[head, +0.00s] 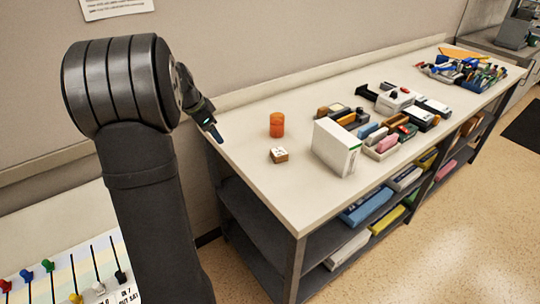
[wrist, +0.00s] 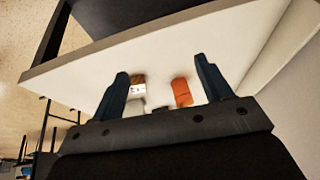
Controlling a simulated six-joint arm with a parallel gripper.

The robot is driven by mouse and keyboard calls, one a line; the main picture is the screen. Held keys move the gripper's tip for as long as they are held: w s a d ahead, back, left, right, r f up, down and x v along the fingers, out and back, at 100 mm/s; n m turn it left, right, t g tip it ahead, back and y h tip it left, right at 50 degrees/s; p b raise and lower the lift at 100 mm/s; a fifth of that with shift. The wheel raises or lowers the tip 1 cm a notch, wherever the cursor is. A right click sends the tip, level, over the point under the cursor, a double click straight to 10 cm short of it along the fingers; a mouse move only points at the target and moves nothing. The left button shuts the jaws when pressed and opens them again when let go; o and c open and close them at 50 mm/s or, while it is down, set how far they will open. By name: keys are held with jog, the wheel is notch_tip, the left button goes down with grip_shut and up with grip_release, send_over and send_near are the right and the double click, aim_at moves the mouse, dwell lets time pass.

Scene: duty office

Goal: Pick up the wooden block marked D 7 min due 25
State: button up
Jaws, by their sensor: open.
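A small wooden block (head: 279,155) with a white marked top lies on the pale table near its left end; its lettering is too small to read. In the wrist view the block (wrist: 138,83) shows small, beside the left finger. My gripper (wrist: 163,78) is open and empty, with its two dark fingers spread above the table. In the head view my gripper (head: 217,134) is at the table's left back edge, left of the block and apart from it. The fingers are partly hidden by my arm.
An orange cylinder (head: 277,124) stands just behind the block; it also shows in the wrist view (wrist: 181,91). A white box (head: 336,147) stands upright to the block's right. Several office items crowd the table further right. The table's front left corner is clear.

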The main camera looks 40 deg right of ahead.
jog(key=s+d+r+m+g+h, duration=0.1)
jog(key=s+d+r, duration=0.15)
jog(key=d, duration=0.35)
jog(key=s+d+r+m+g, duration=0.1)
jog(key=s+d, duration=0.3)
jog(key=d, duration=0.1)
send_near(278, 152)
jog(key=x, duration=0.3)
jog(key=shift+w+d, duration=0.2)
jog(key=shift+w, duration=0.1)
jog(key=shift+s+x, duration=0.2)
jog(key=shift+x, duration=2.95)
jog(key=shift+a, duration=0.15)
jog(key=c, duration=1.1)
